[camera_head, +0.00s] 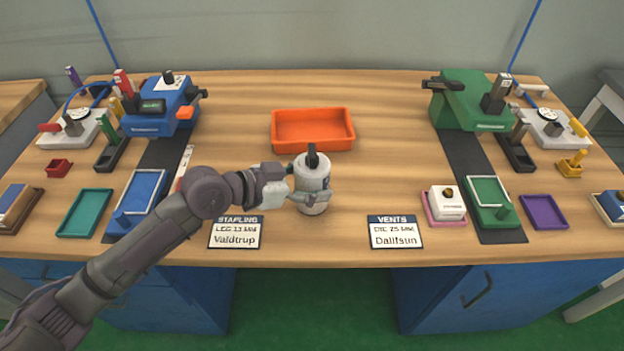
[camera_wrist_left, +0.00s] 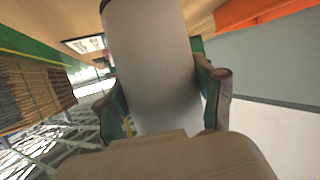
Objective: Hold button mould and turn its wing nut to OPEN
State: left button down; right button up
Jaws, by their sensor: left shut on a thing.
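The button mould (camera_head: 312,177) is a white cylinder with a dark wing nut (camera_head: 311,156) on top. It stands upright near the middle of the table, in front of the orange tray. My left gripper (camera_head: 308,196) comes in from the left and is shut around its side. In the left wrist view the plain wall of the mould (camera_wrist_left: 155,70) lies between my two fingers (camera_wrist_left: 165,110). The wing nut is hidden in that view. Any OPEN mark is too small to read. My right gripper is not in view.
An orange tray (camera_head: 313,147) lies behind the mould. A blue machine (camera_head: 170,120) stands left, a green one (camera_head: 465,103) right. Bare wood is free right of the mould.

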pick_arm(q)
jog(key=shift+f+b, duration=0.8)
jog(key=shift+f, duration=0.25)
jog(key=shift+r, duration=0.1)
